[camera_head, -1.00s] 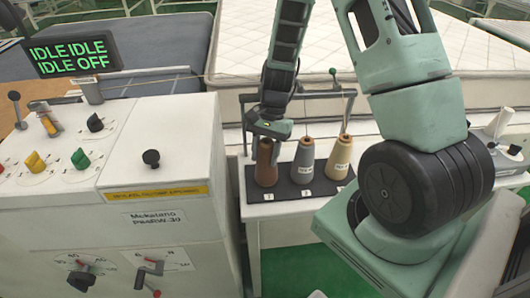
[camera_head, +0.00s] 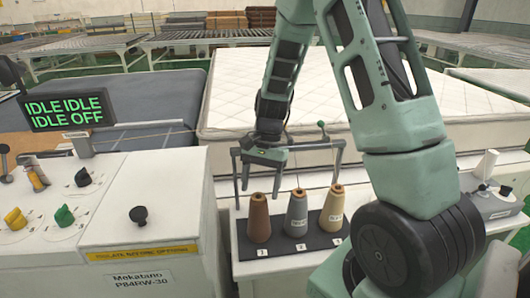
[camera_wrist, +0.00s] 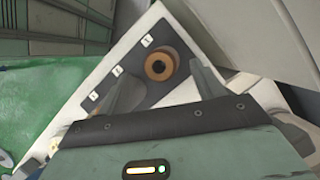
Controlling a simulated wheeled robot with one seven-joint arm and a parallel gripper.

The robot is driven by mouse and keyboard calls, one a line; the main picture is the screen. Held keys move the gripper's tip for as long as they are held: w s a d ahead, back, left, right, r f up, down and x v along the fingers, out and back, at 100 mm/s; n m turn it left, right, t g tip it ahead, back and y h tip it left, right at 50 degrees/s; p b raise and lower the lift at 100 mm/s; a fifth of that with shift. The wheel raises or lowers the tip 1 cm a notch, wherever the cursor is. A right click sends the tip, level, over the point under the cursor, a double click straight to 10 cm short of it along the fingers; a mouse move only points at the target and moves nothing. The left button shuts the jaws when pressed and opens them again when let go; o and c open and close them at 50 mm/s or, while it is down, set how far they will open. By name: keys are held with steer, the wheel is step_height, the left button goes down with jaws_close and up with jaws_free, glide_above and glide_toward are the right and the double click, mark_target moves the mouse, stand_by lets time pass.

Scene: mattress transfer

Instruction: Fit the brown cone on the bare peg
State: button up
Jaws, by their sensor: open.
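The brown cone (camera_head: 258,222) stands upright at the left end of a dark mat (camera_head: 272,247), by the label 1. A grey cone (camera_head: 296,215) and a cream cone (camera_head: 333,212) stand to its right. My gripper (camera_head: 262,180) is open and empty just above the brown cone, pointing down. In the wrist view the brown cone (camera_wrist: 161,64) shows from above, a little beyond the fingers (camera_wrist: 165,90); the other cones are not clearly visible there. I cannot make out a bare peg in either view.
A thin metal frame (camera_head: 338,158) stands behind the cones. The white control cabinet (camera_head: 150,232) is close on the left. A mattress (camera_head: 225,100) lies behind. A device with a white cone (camera_head: 487,165) stands at the right.

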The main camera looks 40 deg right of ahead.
steer(key=b+v, duration=0.1)
steer(key=v, duration=0.9)
steer(key=shift+r, duration=0.4)
steer(key=shift+w, duration=0.1)
steer(key=s+a+n+h, duration=0.1)
steer(key=s+a+n, duration=0.3)
steer(key=a, duration=0.5)
steer(key=s+a+n+h, duration=0.1)
steer(key=s+a+n, duration=0.2)
steer(key=a+n, duration=0.5)
steer(key=s+a+n+t+h, duration=0.1)
steer(key=s+a+n+t, duration=0.1)
steer(key=s+a+n, duration=0.6)
steer(key=s+a, duration=0.2)
steer(key=s, duration=0.3)
steer(key=shift+s+a+f+n+h, duration=0.2)
steer(key=shift+a+f+n+h, duration=0.1)
steer(key=shift+f, duration=0.1)
steer(key=shift+d, duration=0.1)
